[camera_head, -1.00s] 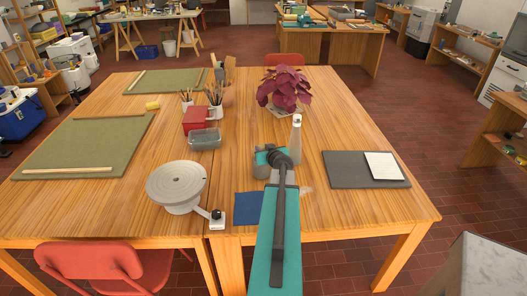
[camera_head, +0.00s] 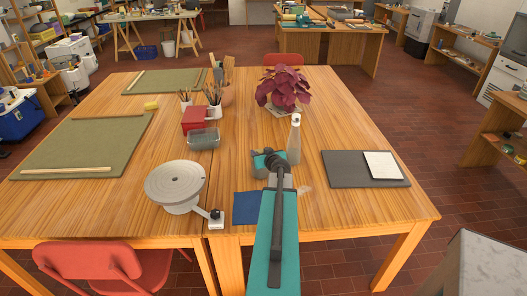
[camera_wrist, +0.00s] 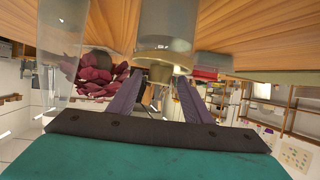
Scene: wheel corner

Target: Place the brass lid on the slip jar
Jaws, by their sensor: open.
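In the wrist view, which is upside down, a grey cylindrical jar (camera_wrist: 166,22) hangs from the top edge in front of my gripper. A pale brass-coloured lid (camera_wrist: 166,58) with a small knob lies across the jar's near end. It looks seated on the jar, but I cannot tell whether it is fully flush. My gripper (camera_wrist: 160,86) is open, its two dark fingers apart on either side of the knob. In the head view my gripper (camera_head: 268,163) is above the right half of the table, and my arm hides the jar and lid.
A spray bottle (camera_head: 294,142) stands close right of my gripper, with a red-leaved plant (camera_head: 284,86) behind. A grey turntable (camera_head: 175,184) and blue cloth (camera_head: 247,208) are to the left. A dark board (camera_head: 342,170) with a white tile lies right. The table's right front is clear.

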